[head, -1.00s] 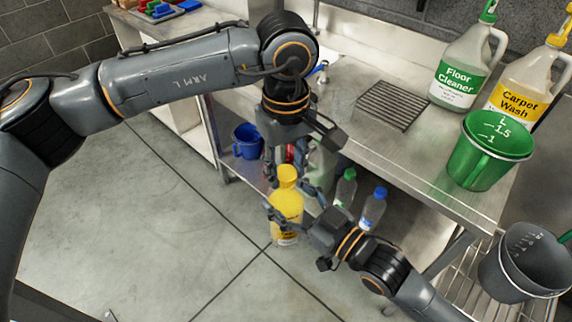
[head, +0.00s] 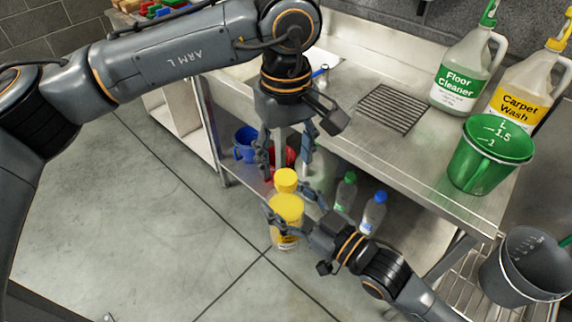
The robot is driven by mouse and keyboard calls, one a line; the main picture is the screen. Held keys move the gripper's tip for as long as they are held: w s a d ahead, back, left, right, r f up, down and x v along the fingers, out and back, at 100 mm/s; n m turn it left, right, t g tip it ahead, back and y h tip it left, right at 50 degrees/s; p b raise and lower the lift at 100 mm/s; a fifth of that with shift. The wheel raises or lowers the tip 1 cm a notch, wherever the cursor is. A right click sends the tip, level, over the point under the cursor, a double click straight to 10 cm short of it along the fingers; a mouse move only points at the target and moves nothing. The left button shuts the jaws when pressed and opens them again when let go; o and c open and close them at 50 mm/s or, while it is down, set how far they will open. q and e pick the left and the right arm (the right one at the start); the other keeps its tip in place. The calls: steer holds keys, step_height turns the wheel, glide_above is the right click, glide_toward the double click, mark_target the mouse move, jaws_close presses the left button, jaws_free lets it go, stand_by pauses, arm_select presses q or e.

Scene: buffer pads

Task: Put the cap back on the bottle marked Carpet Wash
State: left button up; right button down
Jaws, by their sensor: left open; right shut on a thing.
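A yellow bottle (head: 287,230) is upright in front of the bench's lower shelf. Its small yellow label is too small to read. A yellow cap (head: 286,180) is at the top of the bottle; I cannot tell whether it is fully seated. My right gripper (head: 286,203) is shut on the bottle from the right, below the cap. My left gripper (head: 286,160) points down, open, just above the cap with its fingers apart on either side. A large jug marked Carpet Wash (head: 521,96) with a yellow top stands on the bench at the right.
A Floor Cleaner jug (head: 459,75) and a green measuring bucket (head: 485,165) stand on the steel bench (head: 385,155). A green-capped bottle (head: 345,192), a blue-capped bottle (head: 374,210) and a blue bucket (head: 246,143) are below. A grey bucket (head: 526,262) is lower right. Floor at left is clear.

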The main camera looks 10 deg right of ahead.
mark_target(286, 176)
arm_select(q)
steer(key=shift+r, duration=0.4)
arm_select(e)
steer(key=shift+r, duration=0.2)
arm_select(q)
steer(key=n, duration=0.4)
steer(key=shift+r, duration=0.35)
steer(key=n, duration=0.4)
steer(key=shift+r, duration=0.4)
steer(key=n, duration=0.3)
steer(key=r+n, duration=0.1)
steer(key=n, duration=0.2)
steer(key=shift+r, duration=0.1)
steer(key=n, duration=0.4)
steer(key=shift+r, duration=0.35)
steer(key=shift+f, duration=0.1)
steer(key=shift+f, duration=3.9)
